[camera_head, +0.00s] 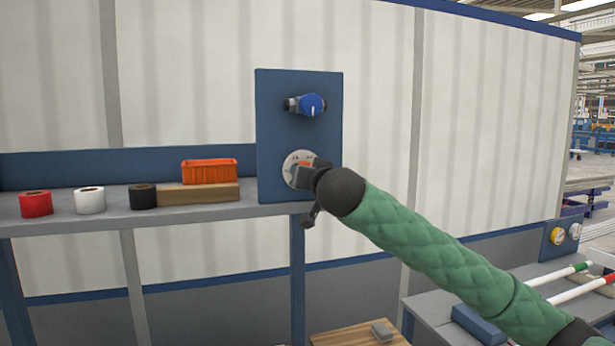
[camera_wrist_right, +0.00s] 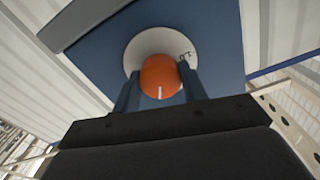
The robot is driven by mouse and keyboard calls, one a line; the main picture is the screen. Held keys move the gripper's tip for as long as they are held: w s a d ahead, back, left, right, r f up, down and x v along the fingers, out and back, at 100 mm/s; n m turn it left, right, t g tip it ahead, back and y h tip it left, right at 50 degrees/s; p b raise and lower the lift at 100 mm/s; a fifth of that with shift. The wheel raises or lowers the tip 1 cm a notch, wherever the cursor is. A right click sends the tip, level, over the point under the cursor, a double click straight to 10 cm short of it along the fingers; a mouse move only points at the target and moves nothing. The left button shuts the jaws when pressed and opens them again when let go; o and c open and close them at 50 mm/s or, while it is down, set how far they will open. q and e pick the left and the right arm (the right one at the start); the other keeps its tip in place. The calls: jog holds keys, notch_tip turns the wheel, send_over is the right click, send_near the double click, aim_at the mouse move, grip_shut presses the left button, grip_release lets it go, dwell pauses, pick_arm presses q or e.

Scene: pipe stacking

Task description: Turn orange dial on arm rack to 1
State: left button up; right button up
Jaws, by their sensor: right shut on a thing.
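The orange dial (camera_wrist_right: 160,78) sits on a round pale plate (camera_wrist_right: 137,50) in the right wrist view. Its white pointer line faces toward my gripper, at the bottom of the dial in that view. My right gripper (camera_wrist_right: 160,88) has one finger on each side of the dial and is shut on it. In the head view the dial (camera_head: 304,172) is mostly hidden behind my right gripper (camera_head: 306,174); part of its pale plate shows on the blue panel (camera_head: 272,130). The numbers are too small to read. My left gripper is not in view.
A blue dial (camera_head: 312,104) with a white mark sits above on the same panel. The shelf (camera_head: 110,210) to the left holds red (camera_head: 36,204), white (camera_head: 90,199) and black (camera_head: 142,196) rolls and an orange bin (camera_head: 209,171) on a wooden block. A table with pipes (camera_head: 572,290) stands at right.

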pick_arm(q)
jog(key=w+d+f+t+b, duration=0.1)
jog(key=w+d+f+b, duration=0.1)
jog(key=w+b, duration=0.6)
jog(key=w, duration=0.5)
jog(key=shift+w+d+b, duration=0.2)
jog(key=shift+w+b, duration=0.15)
pick_arm(e)
jog(key=n, duration=2.3)
jog(key=shift+n, duration=0.4)
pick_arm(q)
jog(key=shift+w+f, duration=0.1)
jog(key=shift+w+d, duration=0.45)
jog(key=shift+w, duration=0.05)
pick_arm(e)
jog(key=shift+f, duration=0.1)
